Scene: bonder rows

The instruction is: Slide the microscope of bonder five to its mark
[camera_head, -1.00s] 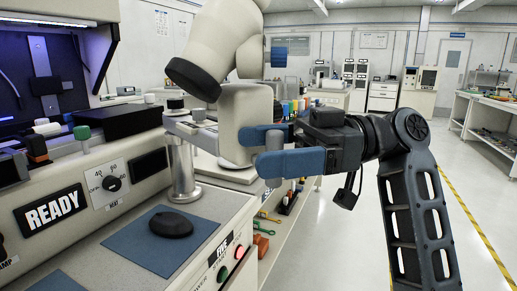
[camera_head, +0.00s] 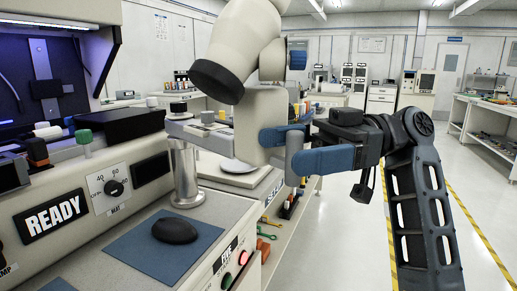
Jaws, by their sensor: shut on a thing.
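The microscope (camera_head: 235,45) of bonder five is a large cream body with a dark eyepiece ring, held out over the bench's right side. My gripper (camera_head: 288,149) has its blue fingers closed around a grey part at the lower right of the microscope. The near finger hides some of that part. A metal post (camera_head: 186,175) stands on the bench below a flat arm (camera_head: 190,128) beside the microscope. I cannot make out the mark.
The bonder's panel (camera_head: 75,200) with a READY display fills the left. A black mouse (camera_head: 174,230) lies on a blue mat (camera_head: 140,251). Lower shelves with tools are below the bench edge. The floor (camera_head: 345,235) to the right is open.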

